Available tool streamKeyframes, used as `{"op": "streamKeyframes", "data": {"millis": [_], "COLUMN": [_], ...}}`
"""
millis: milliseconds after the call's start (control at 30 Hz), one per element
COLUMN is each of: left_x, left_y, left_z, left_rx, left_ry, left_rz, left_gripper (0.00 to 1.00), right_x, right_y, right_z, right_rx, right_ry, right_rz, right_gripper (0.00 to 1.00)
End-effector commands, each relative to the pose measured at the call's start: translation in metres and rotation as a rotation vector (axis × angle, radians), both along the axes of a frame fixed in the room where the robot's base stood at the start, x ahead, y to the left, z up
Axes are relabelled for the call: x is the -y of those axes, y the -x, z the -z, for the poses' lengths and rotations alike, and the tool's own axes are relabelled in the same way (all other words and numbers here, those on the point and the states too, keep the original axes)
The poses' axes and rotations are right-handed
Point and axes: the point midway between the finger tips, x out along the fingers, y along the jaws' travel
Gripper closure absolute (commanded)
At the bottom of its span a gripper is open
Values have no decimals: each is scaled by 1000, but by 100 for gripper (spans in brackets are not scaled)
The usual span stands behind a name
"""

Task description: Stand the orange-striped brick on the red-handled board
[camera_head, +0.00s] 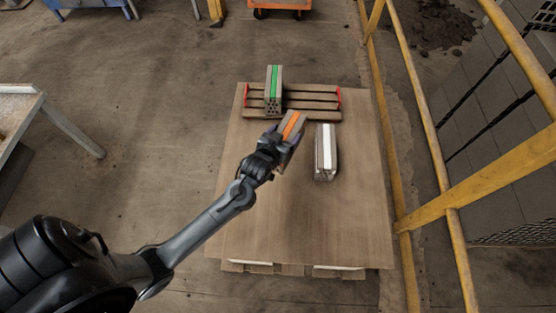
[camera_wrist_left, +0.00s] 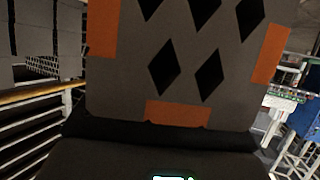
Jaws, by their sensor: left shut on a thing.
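The orange-striped brick (camera_head: 292,125) is held in my left gripper (camera_head: 281,145), just in front of the slatted wooden board (camera_head: 312,105). In the left wrist view its grey end (camera_wrist_left: 130,75) fills the middle, with dark diamond holes and orange patches at the edges. The board lies toward the far side of the table and has a red handle at each end, one at the right (camera_head: 339,97). I cannot tell how high the brick is above the table. My left gripper is shut on it; its fingertips are partly hidden. My right gripper is out of view.
A green-striped brick (camera_head: 273,88) stands on the left part of the board. A white-striped brick (camera_head: 325,152) is on the table (camera_head: 310,220), right of my gripper. The board's right part is bare. A yellow railing (camera_head: 420,100) runs along the right.

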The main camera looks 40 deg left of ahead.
Motion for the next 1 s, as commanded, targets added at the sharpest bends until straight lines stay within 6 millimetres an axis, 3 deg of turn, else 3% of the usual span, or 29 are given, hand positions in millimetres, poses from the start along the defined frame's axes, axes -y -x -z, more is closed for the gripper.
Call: {"op": "streamKeyframes", "data": {"millis": [167, 500, 767, 1000], "left_x": [0, 0, 0, 0], "left_y": [-3, -2, -3, -3], "left_z": [11, 57, 70, 96], "left_rx": [7, 6, 7, 6], "left_ry": [-1, -1, -1, -1], "left_rz": [0, 1, 1, 0], "left_gripper": [100, 100, 100, 100], "right_x": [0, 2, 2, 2], "right_y": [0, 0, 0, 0], "right_z": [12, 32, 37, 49], "right_rx": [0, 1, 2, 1], "right_ry": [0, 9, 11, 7], "right_rz": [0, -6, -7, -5], "right_gripper": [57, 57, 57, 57]}}
